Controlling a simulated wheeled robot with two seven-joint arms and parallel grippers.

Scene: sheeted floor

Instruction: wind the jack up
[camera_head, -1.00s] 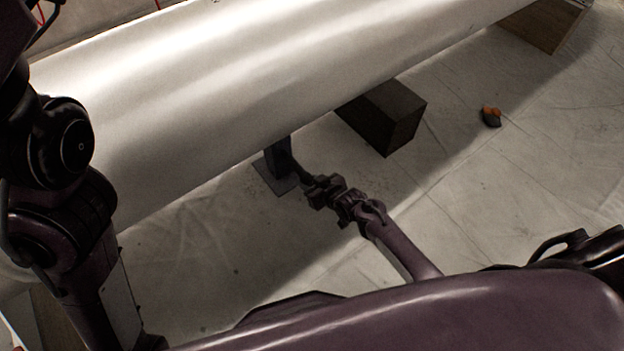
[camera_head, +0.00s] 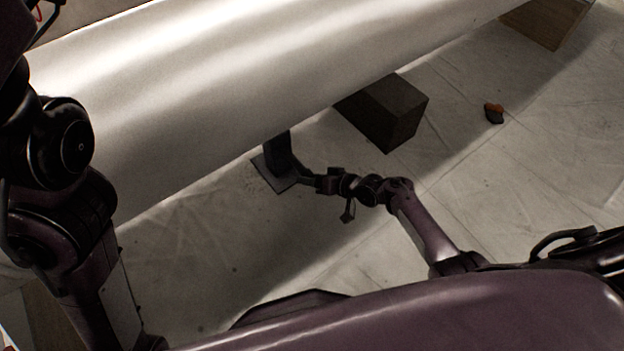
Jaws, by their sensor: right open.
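The jack (camera_head: 277,150) is a dark upright post on a flat square base plate (camera_head: 272,176), standing under the near side of a large pale cylinder (camera_head: 250,75). Its top is hidden by the cylinder. A thin dark piece, which looks like its crank, runs from the post toward my right gripper (camera_head: 320,182). My right gripper is open, low beside the jack on its right. The view is too dark and small to tell whether the jaws are around the crank or touching it. My left arm stands at the left edge; its gripper is out of view.
A dark wooden block (camera_head: 392,118) sits under the cylinder, right of the jack. Another block (camera_head: 548,22) stands at the far top right. Open floor lies in front of the jack.

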